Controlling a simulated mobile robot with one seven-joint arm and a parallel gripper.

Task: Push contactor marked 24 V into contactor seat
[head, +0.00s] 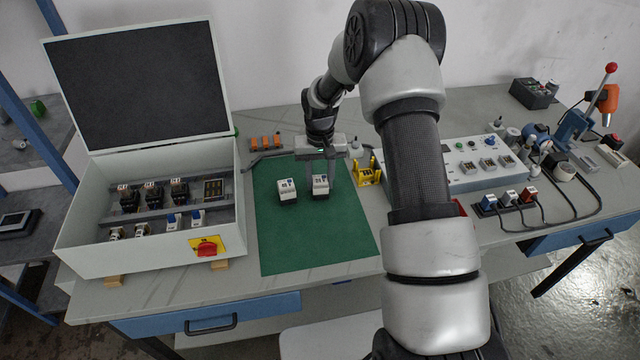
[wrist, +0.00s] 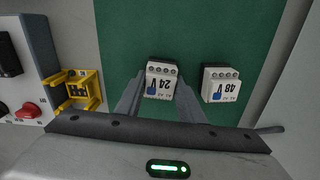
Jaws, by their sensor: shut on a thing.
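The contactor marked 24 V (wrist: 160,80) is a small white block with a blue part. In the wrist view it stands between my fingertips; in the head view it is the right one of two white blocks (head: 320,186). My gripper (head: 319,172) is shut on it, low over the green mat, and its fingers also show in the wrist view (wrist: 159,97). A yellow frame (head: 367,171) stands just right of the mat in the head view. It also shows at the left of the wrist view (wrist: 83,91). I cannot tell whether this is the contactor seat.
An open grey cabinet (head: 150,260) with several devices on rails is at left. Orange parts (head: 265,142) lie behind the mat. A white panel (head: 480,150) is at right. The front mat is clear.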

